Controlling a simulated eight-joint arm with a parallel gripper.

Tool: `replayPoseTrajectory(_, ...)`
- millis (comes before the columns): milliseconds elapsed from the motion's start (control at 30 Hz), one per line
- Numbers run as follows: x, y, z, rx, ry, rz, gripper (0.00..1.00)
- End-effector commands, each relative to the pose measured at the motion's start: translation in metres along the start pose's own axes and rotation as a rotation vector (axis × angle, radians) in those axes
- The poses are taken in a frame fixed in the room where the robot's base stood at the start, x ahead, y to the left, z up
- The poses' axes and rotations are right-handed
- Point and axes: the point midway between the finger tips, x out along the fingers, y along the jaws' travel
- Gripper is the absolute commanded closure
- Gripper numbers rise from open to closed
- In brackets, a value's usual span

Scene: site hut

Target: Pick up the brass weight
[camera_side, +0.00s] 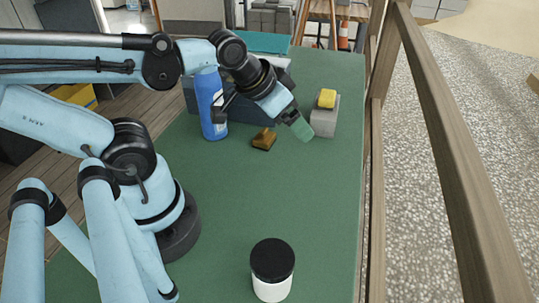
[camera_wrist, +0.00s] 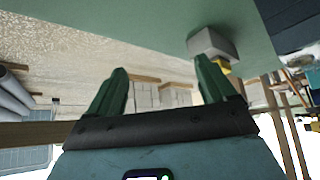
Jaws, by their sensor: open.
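The brass weight (camera_side: 263,139) appears as a small brown-gold block lying on the green table in the side view. My gripper (camera_side: 301,128) is to its right and apart from it, tilted down to the right. In the wrist view my gripper (camera_wrist: 162,78) has its two green fingers spread wide with nothing between them. I cannot make out the brass weight in the wrist view.
A blue bottle (camera_side: 211,104) and a dark blue box (camera_side: 244,108) stand behind. A black-lidded jar (camera_side: 272,287) is in front. A wooden rail (camera_side: 436,120) runs right; the table's middle (camera_side: 270,195) is clear.

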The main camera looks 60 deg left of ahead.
Motion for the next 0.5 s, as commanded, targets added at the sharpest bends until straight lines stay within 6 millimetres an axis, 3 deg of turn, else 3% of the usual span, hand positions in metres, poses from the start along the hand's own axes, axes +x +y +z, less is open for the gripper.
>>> replayPoseTrajectory(333, 0.000, -0.001, 0.000, -0.005, -0.004, -0.002, 0.21)
replayPoseTrajectory(500, 0.001, -0.019, -0.006, -0.080, -0.080, -0.036, 0.21)
